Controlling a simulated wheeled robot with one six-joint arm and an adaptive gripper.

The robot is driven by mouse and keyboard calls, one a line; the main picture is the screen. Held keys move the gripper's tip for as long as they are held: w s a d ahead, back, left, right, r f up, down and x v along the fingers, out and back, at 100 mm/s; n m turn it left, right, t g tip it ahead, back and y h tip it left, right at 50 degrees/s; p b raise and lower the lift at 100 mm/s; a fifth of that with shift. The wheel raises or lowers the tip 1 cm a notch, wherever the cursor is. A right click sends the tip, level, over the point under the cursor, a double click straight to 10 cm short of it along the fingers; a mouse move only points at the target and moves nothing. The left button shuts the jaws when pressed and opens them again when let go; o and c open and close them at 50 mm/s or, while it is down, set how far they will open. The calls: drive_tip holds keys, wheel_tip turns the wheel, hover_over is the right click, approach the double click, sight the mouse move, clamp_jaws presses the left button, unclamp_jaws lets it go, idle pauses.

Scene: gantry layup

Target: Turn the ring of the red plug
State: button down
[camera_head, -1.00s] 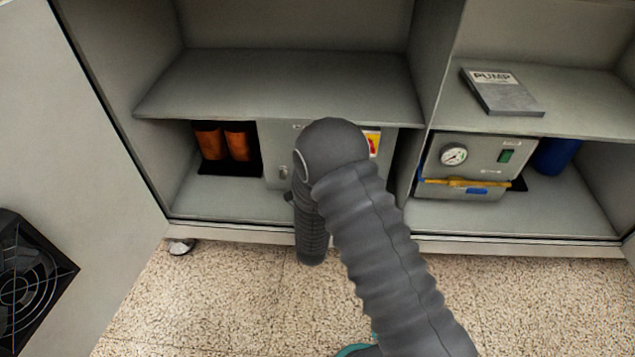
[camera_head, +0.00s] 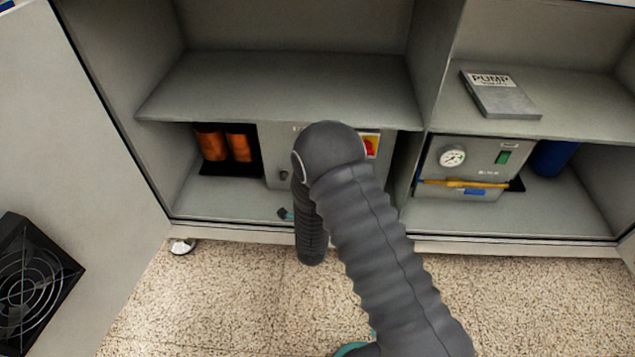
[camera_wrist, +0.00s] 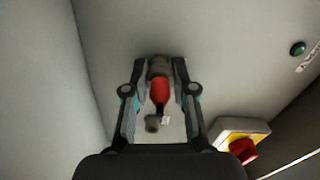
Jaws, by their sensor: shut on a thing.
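The red plug (camera_wrist: 160,90) shows in the wrist view, with its red body between my fingers. A dark grey-brown ring (camera_wrist: 158,65) sits at its far end, against the pale box front (camera_wrist: 218,75). My gripper (camera_wrist: 160,63) has one fingertip on each side of this ring and is shut on it. In the head view my arm hides the plug and most of the control box (camera_head: 278,150); a small teal and dark part of my gripper shows low beside the arm.
In the wrist view, a grey round fitting (camera_wrist: 152,124) is near the plug, a red button (camera_wrist: 243,151) on yellow is lower right, and a green button (camera_wrist: 298,48) upper right. Orange coils (camera_head: 240,147) stand left of the box; a pump unit (camera_head: 465,160) stands right of the divider.

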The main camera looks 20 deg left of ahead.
drive_tip(key=shift+n, duration=1)
drive_tip(key=c, duration=0.9)
unclamp_jaws()
drive_tip(key=shift+s, duration=0.15)
drive_tip(key=v, duration=1.1)
drive_tip(key=shift+s, duration=0.35)
drive_tip(key=shift+d, duration=0.15)
